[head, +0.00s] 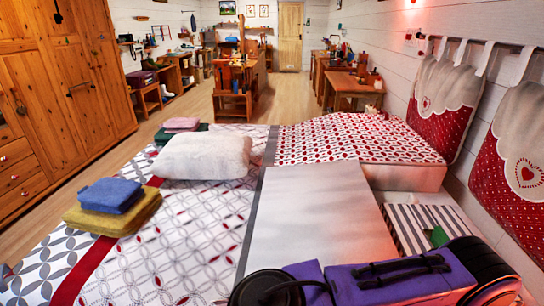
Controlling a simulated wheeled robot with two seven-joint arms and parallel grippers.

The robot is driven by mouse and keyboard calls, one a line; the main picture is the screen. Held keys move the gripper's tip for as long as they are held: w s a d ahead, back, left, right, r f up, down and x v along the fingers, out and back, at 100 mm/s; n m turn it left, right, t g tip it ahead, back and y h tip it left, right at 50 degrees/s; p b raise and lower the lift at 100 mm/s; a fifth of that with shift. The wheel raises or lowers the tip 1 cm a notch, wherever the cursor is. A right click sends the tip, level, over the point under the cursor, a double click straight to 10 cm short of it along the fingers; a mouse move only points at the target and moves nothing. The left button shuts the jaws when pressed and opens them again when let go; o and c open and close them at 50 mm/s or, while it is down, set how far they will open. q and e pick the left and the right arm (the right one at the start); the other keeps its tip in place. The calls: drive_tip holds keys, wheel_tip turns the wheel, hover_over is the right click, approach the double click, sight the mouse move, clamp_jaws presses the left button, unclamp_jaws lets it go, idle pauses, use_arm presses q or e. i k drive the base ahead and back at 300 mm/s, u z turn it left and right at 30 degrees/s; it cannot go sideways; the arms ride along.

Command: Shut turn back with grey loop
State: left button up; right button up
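The bed cover (190,215), white with grey and red rings, spreads across the foreground. A plain pale grey panel (310,215) lies beside it, bordered on the left by a dark grey band. A red-and-white patterned section (355,135) with a thick pale edge lies beyond the panel. I cannot tell which part is the turn back, and I cannot make out a grey loop. Neither gripper shows clearly.
A white cushion (205,157) and folded blue (112,195) and mustard cloths (115,215) lie on the cover. A purple object with a black handle (388,285) fills the bottom right. Red hangings (440,100) line the right wall. Wooden floor is clear beyond, left.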

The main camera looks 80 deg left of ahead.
sight(329, 212)
drive_tip(key=k, duration=0.75)
drive_tip(key=u, duration=4.55)
drive_tip(key=k, duration=0.25)
drive_tip(key=z, duration=3)
